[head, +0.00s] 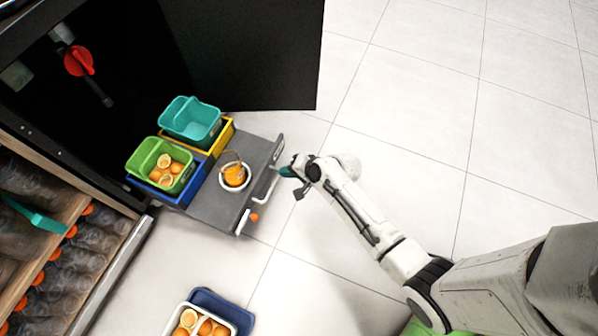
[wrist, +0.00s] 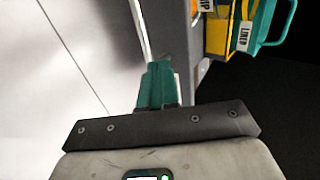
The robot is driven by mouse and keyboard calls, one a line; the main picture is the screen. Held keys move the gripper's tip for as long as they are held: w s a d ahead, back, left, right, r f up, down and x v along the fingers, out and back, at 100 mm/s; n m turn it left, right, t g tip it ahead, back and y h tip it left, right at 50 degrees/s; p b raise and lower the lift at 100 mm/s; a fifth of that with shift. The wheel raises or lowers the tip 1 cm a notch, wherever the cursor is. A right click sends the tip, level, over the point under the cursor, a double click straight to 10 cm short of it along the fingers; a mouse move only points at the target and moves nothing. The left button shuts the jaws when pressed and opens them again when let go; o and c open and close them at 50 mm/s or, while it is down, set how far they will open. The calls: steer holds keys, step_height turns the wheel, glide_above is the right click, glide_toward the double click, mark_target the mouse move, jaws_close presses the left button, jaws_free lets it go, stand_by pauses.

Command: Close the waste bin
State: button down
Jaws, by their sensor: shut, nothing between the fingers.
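The waste bin is a grey pull-out drawer (head: 206,193), standing out from the dark cabinet at the left. Its front panel (head: 259,180) carries a pale bar handle (head: 268,188). The front panel (wrist: 178,40) and the handle (wrist: 139,22) also show in the wrist view. My gripper (head: 287,172) has teal fingers, shut and empty, just outside the front panel by the handle's upper end. In the wrist view, the fingertips (wrist: 157,68) sit beside the panel and the handle. I cannot tell whether they touch.
A bottle rack (head: 60,240) stands left. Floor at the right (head: 510,190) is clear.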

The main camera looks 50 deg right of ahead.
mark_target(267, 168)
steer(key=shift+w+a+f+b, duration=0.1)
steer(key=shift+w+a+b, duration=0.15)
steer(key=shift+w, duration=0.45)
steer(key=shift+w+a+b, duration=0.2)
steer(key=shift+w, duration=0.5)
steer(key=shift+w+a+f+b, duration=0.1)
steer(key=shift+w+a+b, duration=0.15)
steer(key=shift+w, duration=0.45)
